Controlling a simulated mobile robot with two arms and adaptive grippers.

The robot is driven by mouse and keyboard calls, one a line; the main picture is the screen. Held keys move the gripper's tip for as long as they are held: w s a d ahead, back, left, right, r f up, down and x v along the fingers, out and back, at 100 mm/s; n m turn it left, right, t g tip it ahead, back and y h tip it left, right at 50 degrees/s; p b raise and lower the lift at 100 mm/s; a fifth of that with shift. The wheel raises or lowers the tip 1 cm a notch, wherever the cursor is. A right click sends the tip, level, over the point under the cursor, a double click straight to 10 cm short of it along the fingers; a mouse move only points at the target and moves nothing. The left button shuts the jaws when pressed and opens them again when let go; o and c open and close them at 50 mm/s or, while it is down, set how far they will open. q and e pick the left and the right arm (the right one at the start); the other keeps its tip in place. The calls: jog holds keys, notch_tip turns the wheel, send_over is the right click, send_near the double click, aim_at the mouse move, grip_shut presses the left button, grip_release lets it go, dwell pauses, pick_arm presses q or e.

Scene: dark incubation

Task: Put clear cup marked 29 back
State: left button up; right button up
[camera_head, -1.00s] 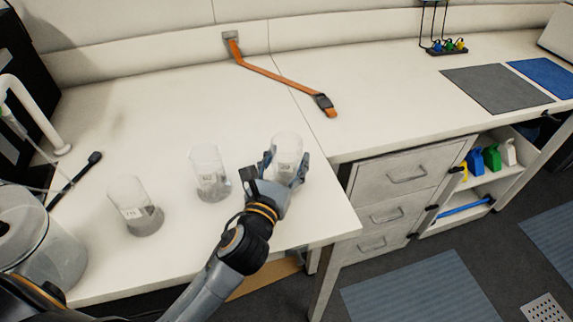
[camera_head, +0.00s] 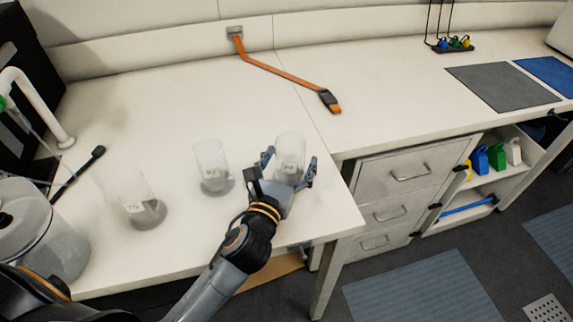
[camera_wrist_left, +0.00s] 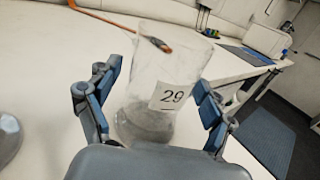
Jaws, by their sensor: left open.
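The clear cup marked 29 (camera_wrist_left: 165,80) stands upright in the left wrist view, its white label facing the camera. In the head view this cup (camera_head: 290,150) stands near the right end of the left bench. My left gripper (camera_head: 287,172) is open, with one finger on each side of the cup; the fingers also show in the left wrist view (camera_wrist_left: 150,100). Gaps show between the fingers and the cup. The cup's base is partly hidden by my gripper in the head view. My right gripper is not in view.
Two more clear cups stand to the left, a middle one (camera_head: 212,165) and a left one (camera_head: 140,203) with a label. A large clear vessel (camera_head: 40,235) is at the far left. An orange strap (camera_head: 280,73) lies at the back. The bench (camera_head: 160,100) between is clear.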

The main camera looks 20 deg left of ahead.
pick_arm(q)
jog(key=s+b, duration=0.2)
jog(key=s, duration=0.9)
jog(key=shift+a, duration=0.15)
jog(key=shift+s+r, duration=0.15)
jog(key=shift+s, duration=0.35)
